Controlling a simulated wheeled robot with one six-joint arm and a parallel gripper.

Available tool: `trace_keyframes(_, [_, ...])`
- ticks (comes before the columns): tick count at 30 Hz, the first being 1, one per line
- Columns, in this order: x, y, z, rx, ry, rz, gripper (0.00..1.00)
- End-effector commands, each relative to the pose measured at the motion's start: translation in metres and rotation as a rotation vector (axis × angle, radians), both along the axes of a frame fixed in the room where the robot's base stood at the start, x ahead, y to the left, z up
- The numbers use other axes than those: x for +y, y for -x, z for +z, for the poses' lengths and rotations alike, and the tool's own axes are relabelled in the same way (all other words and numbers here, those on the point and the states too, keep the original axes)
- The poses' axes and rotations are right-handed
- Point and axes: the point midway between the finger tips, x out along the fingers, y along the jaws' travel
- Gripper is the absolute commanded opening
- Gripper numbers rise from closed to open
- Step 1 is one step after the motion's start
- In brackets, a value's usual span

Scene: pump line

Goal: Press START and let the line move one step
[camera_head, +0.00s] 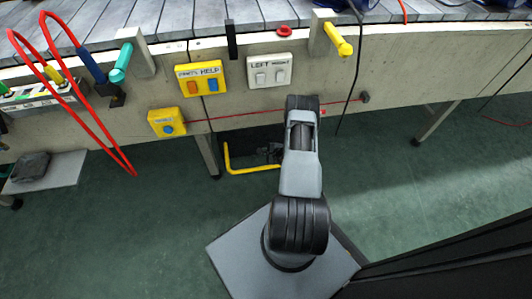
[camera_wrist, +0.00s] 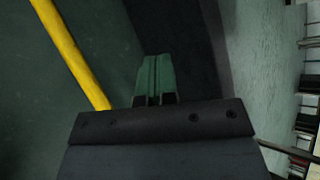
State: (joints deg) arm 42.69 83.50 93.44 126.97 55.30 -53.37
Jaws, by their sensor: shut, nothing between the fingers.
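No button that I can read as START shows. On the line's side is a yellow box (camera_head: 201,78) labelled PARTS HELP, with an orange and a blue button. A white box (camera_head: 269,70) with two pale buttons is right of it; its label starts with LEFT, the rest unclear. A smaller yellow box (camera_head: 167,121) with a blue button sits lower left. A red round button or ring (camera_head: 284,31) lies at the conveyor edge. My gripper (camera_wrist: 154,80) is shut and empty in the wrist view, over dark floor; in the head view my arm hides it.
The roller conveyor (camera_head: 190,17) runs across the top. A red cord (camera_head: 240,116) is strung along its side, near my arm. Red hoses (camera_head: 95,125) hang at the left. A yellow floor bar (camera_head: 250,170) also crosses the wrist view (camera_wrist: 72,55). Green floor is open at right.

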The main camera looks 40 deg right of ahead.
Motion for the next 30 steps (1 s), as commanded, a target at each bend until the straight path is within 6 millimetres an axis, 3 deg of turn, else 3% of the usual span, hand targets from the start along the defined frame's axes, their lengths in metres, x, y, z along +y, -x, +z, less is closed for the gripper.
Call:
trace_keyframes(1, [0.000, 0.001, 0.010, 0.000, 0.000, 0.000, 0.00])
trace_keyframes(7, [0.002, 0.005, 0.025, 0.000, 0.000, 0.000, 0.00])
trace_keyframes(30, [0.006, 0.004, 0.024, 0.000, -0.001, 0.007, 0.00])
